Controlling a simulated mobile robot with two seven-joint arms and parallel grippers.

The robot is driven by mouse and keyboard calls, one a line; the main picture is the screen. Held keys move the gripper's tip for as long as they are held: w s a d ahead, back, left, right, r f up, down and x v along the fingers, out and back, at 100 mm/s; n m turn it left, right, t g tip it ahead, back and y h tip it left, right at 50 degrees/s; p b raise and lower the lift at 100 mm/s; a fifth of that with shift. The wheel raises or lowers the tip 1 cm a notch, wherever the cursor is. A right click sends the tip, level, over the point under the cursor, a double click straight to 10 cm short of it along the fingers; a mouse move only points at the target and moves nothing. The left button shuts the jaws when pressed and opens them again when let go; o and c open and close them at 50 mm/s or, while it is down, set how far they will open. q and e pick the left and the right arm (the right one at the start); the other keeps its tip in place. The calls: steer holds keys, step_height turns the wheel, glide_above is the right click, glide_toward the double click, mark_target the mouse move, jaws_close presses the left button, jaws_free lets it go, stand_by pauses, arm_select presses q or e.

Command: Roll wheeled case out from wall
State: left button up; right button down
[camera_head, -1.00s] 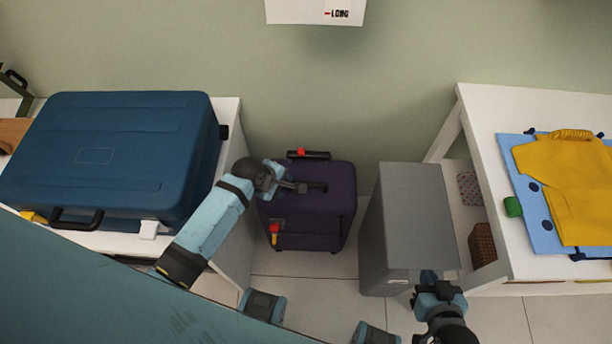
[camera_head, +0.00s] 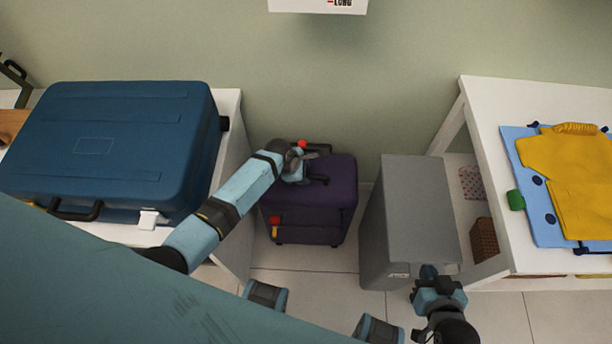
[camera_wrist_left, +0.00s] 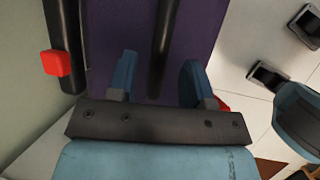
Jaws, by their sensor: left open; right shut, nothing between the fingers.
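The purple wheeled case (camera_head: 335,200) stands upright on the floor near the wall, between the left white table and a grey cabinet. A black pull handle with a red button (camera_head: 302,144) shows at its back edge. My left gripper (camera_head: 309,178) is open above the case's top. In the left wrist view the open fingers (camera_wrist_left: 158,85) stand either side of a dark bar (camera_wrist_left: 162,45), the black handle on the case's top; whether they touch it I cannot tell. My right gripper (camera_head: 428,272) is shut and empty, at the grey cabinet's front edge.
The grey cabinet (camera_head: 408,215) stands close to the case's right. A large blue suitcase (camera_head: 110,145) lies on the left white table. A white table (camera_head: 487,105) with yellow clothing (camera_head: 570,170) is at right. Tiled floor (camera_head: 310,263) in front of the case is clear.

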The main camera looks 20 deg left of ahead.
arm_select(q)
steer(key=shift+x, duration=1.05)
jaws_close()
steer(key=shift+s, duration=0.1)
